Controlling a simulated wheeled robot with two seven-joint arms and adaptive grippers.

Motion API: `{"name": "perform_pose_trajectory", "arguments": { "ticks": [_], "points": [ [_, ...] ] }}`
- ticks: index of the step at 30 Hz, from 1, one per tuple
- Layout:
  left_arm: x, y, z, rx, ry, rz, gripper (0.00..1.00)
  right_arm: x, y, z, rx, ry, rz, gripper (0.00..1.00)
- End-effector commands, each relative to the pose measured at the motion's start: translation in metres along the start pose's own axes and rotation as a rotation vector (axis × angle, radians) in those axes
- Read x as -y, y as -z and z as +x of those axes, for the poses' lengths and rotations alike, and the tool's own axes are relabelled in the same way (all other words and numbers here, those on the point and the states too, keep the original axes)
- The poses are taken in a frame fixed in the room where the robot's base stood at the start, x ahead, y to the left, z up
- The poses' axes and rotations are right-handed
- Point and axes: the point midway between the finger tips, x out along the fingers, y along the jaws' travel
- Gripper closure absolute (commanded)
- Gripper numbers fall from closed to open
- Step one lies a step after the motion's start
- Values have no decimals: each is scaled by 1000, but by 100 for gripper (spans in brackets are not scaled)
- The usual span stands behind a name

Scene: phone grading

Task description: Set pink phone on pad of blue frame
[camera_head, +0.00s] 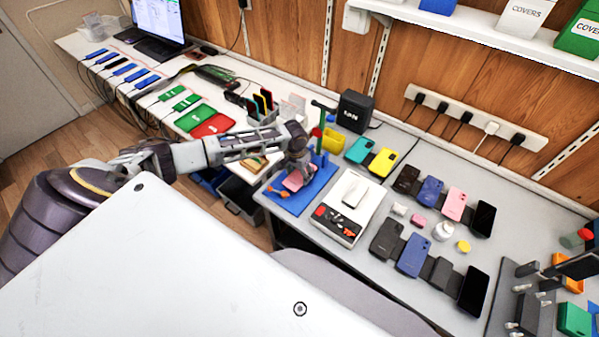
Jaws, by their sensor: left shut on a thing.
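My left gripper (296,172) reaches in from the left over the blue frame's flat base (297,203). It is shut on a pink phone (292,182), which shows just below the fingers, low over the base. I cannot tell whether the phone touches the pad, as the gripper hides part of both. An orange piece lies on the base to the left. A second pink phone (455,204) lies in the back row on the desk at the right. My right gripper is not in view.
A white tray (349,208) stands just right of the blue base. A green post (322,118) and a yellow bin (334,141) stand behind it. Several phones lie in rows on the grey desk (340,258), with a dark fixture (530,300) at the far right.

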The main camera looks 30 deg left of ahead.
Motion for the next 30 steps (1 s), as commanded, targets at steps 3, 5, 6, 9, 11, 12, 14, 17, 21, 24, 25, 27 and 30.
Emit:
{"name": "perform_pose_trajectory", "arguments": {
  "ticks": [3, 5, 6, 9, 11, 12, 14, 17, 21, 24, 25, 27, 30],
  "points": [
    [0, 0, 0, -1, 0, 0, 65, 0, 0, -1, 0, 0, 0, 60],
    [0, 0, 0, -1, 0, 0, 65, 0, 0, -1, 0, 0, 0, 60],
    [0, 0, 0, -1, 0, 0, 65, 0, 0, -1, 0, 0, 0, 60],
    [0, 0, 0, -1, 0, 0, 65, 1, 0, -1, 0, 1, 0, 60],
    [0, 0, 0, -1, 0, 0, 65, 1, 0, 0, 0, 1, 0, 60],
    [0, 0, 0, -1, 0, 0, 65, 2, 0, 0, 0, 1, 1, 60],
    [0, 0, 0, -1, 0, 0, 37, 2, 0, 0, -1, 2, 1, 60],
    [0, 0, 0, -1, 0, 0, 24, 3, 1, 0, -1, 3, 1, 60],
    [0, 0, 0, -1, 0, 0, 13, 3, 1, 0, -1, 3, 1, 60],
    [0, 0, 0, -1, 1, 0, 13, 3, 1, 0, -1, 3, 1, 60],
    [0, 0, 0, -1, 1, 0, 13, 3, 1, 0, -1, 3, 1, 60],
    [0, 0, 0, -1, 1, 0, 13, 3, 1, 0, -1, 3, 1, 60],
    [0, 0, 0, 0, 1, 0, 1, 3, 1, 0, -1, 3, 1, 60]
  ]
}}
